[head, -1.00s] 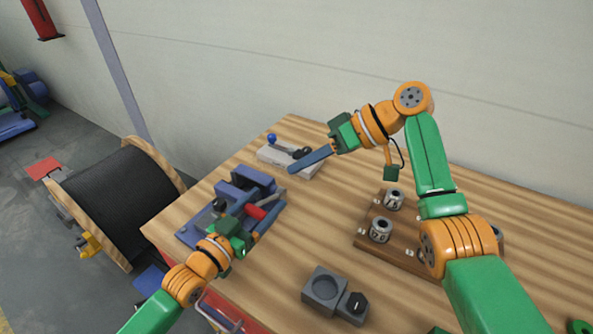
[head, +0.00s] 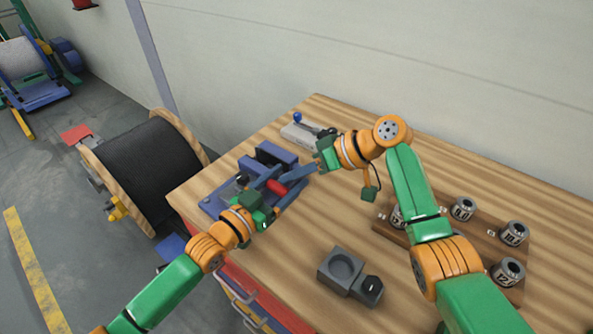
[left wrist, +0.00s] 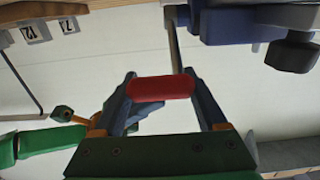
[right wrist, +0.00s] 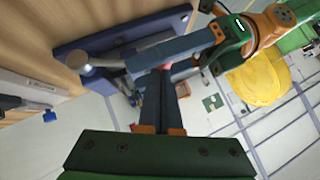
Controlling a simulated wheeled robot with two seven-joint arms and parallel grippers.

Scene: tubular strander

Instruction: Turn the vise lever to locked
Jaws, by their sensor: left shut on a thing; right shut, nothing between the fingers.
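The blue vise (head: 275,153) stands at the left end of the wooden workbench. Its lever has a red handle (head: 278,187) on a metal rod, which the left wrist view shows (left wrist: 175,48). My left gripper (head: 275,188) is shut across the red handle (left wrist: 160,88), one finger on each side. My right gripper (head: 288,178) is shut and empty. Its fingertips are close to the red handle and the left fingers; I cannot tell whether they touch. In the right wrist view, the left fingers (right wrist: 178,48) hide most of the handle, and only a bit of red shows.
A grey fixture with a blue-knobbed lever (head: 298,119) is behind the vise. A dark grey block with a round recess (head: 341,268) lies in front. A wooden board with numbered metal cylinders (head: 480,238) is to the right. A black cable reel (head: 150,165) stands left of the bench.

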